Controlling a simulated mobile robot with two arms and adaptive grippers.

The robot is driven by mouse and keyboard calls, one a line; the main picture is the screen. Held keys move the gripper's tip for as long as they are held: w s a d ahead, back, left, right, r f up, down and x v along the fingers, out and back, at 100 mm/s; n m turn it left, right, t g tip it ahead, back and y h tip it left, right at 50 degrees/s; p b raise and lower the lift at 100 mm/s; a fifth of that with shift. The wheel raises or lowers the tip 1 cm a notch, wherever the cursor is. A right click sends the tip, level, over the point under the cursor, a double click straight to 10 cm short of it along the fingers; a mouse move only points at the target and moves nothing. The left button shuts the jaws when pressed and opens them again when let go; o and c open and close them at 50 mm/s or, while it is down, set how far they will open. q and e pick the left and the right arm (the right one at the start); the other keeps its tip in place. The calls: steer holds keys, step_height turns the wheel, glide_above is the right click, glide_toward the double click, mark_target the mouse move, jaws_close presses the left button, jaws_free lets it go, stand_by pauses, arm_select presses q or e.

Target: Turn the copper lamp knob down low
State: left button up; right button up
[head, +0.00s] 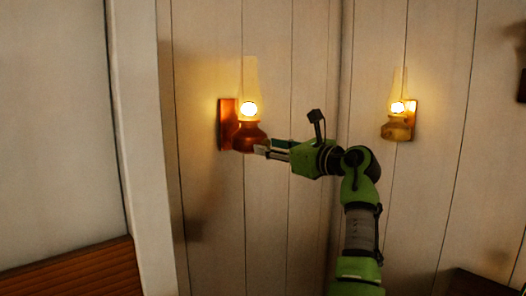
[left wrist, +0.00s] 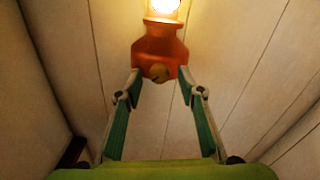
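The copper lamp (head: 249,135) hangs on a wooden wall plate in the head view, lit, with a glass chimney. It also shows at the top of the left wrist view (left wrist: 160,47). Its small round yellowish knob (left wrist: 159,73) faces me, with a dark mark on it. My left gripper (head: 259,150) is at the lower right of the copper lamp in the head view. In the left wrist view the left gripper (left wrist: 160,77) is open, with a fingertip on each side of the knob and gaps between. The knob is not clear in the head view. My right gripper is not in view.
A second lit lamp (head: 397,127), brass-coloured, hangs on the wall to the right, beyond my arm. Pale plank walls (head: 290,50) meet in a corner between the lamps. A white post (head: 140,150) stands at the left. The space below the copper lamp looks clear.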

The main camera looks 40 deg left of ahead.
arm_select(q)
steer(key=shift+r, duration=0.1)
steer(key=shift+d, duration=0.1)
jaws_close()
steer(key=shift+r+n, duration=0.1)
steer(key=shift+n, duration=0.2)
